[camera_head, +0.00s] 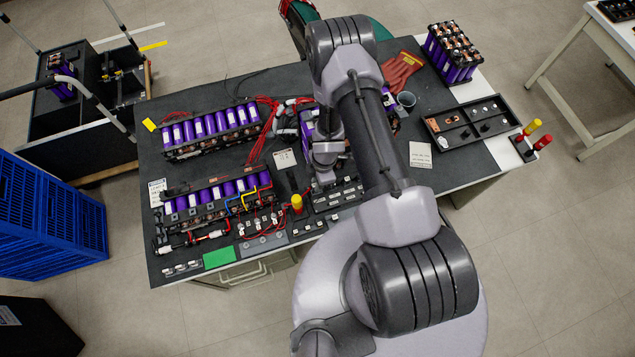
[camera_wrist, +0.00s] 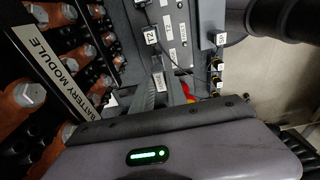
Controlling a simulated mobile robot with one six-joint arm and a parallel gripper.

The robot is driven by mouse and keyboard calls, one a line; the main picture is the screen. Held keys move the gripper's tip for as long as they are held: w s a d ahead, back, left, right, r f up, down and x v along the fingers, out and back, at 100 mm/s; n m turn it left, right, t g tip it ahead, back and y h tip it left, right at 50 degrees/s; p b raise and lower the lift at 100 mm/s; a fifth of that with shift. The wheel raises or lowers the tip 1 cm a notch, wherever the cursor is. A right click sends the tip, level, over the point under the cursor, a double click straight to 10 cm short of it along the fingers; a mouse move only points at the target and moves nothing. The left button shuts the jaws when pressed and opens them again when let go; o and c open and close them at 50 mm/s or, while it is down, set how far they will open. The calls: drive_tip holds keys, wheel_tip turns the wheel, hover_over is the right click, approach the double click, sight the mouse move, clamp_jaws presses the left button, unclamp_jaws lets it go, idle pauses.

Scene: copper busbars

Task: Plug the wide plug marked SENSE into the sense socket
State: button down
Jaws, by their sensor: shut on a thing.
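In the wrist view, my gripper (camera_wrist: 162,92) points away from the camera, over a dark panel. It is shut on a small dark piece with a white label (camera_wrist: 158,80), which looks like the wide plug; the lettering is too small to read. In the head view, my gripper (camera_head: 325,178) is low over the middle of the bench, largely hidden by my own arm. A dark block with several slots (camera_head: 338,196) lies just in front of it. I cannot tell which opening is the sense socket, nor whether the plug touches it.
A purple battery module (camera_head: 215,195) with copper-coloured terminals lies left on the bench (camera_head: 200,265); its labelled edge (camera_wrist: 60,60) fills the wrist view's left side. A yellow-topped post (camera_head: 297,202) stands near the gripper. A black parts tray (camera_head: 468,122) is at right. Cables lie behind.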

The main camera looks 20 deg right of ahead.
drive_tip(key=shift+f+b, duration=0.95)
drive_tip(key=shift+f, duration=0.6)
drive_tip(key=shift+f, duration=0.1)
drive_tip(key=shift+f, duration=0.1)
drive_tip(key=c, duration=1.3)
unclamp_jaws()
drive_tip(key=shift+o, duration=0.2)
wheel_tip(320, 180, up, 6)
drive_tip(key=p, duration=0.5)
drive_tip(key=shift+p, duration=0.4)
